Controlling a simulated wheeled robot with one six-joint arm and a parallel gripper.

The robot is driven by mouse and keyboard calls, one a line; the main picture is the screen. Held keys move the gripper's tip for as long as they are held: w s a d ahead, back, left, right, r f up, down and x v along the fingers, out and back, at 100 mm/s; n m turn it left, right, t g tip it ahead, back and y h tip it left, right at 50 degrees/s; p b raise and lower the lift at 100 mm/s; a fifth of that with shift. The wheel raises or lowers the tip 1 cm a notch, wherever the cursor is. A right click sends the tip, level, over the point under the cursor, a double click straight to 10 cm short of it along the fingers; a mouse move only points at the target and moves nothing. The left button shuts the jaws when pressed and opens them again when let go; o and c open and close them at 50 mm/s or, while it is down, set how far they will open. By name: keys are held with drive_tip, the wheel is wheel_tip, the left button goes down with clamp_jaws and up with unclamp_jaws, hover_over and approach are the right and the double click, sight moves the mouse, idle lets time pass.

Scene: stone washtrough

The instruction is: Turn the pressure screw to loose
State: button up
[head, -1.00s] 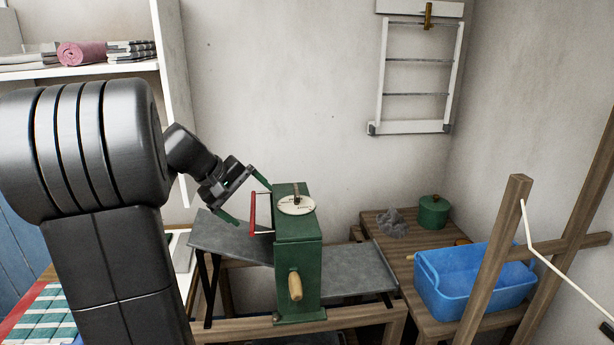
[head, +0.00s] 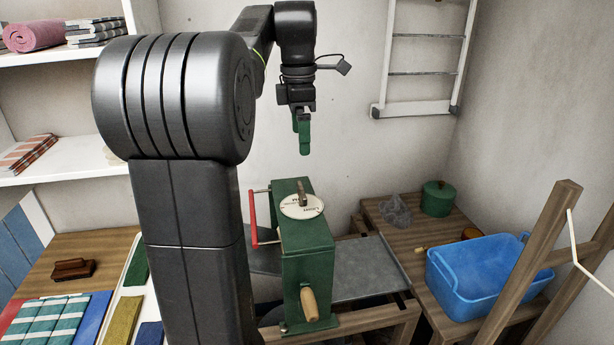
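The pressure screw (head: 302,194) is a small upright brownish handle on a round white dial (head: 304,207). The dial has dark lettering, too small to read surely, and lies on top of the green wringer box (head: 307,248). My gripper (head: 304,150) hangs pointing down above the screw, with a clear gap between them. Its green fingers are seen edge-on, one behind the other, so their opening is hidden. Nothing shows held below the fingertips.
A red-barred handle (head: 253,217) sticks out left of the box, and a wooden crank grip (head: 309,304) faces front. A grey board (head: 370,270) extends right. A blue tub (head: 475,275) and green pot (head: 437,199) stand on the right table. Wooden posts rise at front right.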

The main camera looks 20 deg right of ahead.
sight(302, 189)
wheel_tip(302, 189, down, 13)
drive_tip(key=shift+f+b, duration=0.2)
drive_tip(key=shift+b, duration=0.15)
drive_tip(key=shift+c, duration=0.4)
drive_tip(key=c, duration=0.9)
